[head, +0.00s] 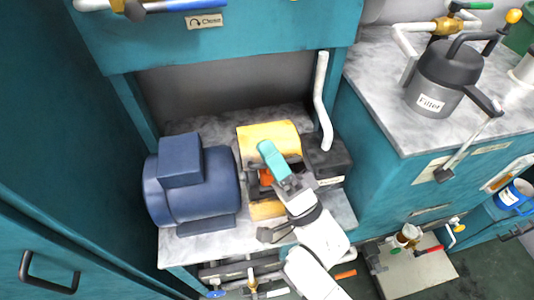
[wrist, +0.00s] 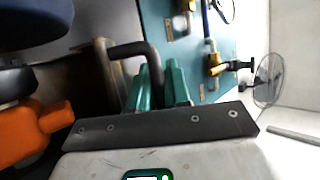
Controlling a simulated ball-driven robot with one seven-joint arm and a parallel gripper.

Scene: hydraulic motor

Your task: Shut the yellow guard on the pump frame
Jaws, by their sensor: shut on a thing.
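The yellow guard (head: 268,134) sits on the pump frame between the blue motor (head: 190,190) and a dark block (head: 326,160). It stands up toward the back, and the orange coupling (head: 266,177) shows below it. A second yellow piece (head: 267,210) lies at the front of the frame. My gripper (head: 272,157), with teal fingers, is in front of the guard. In the wrist view, my gripper (wrist: 158,88) is shut on a black bar handle (wrist: 136,49). The handle's join to the guard is hard to make out. The orange coupling also shows in the wrist view (wrist: 35,128).
A white pipe (head: 322,100) rises right of the guard. A teal cabinet (head: 215,50) overhangs the back. At right, a marble-topped counter (head: 395,110) carries a grey filter (head: 440,80). Valves and pipes (head: 245,280) lie below the bench's front edge.

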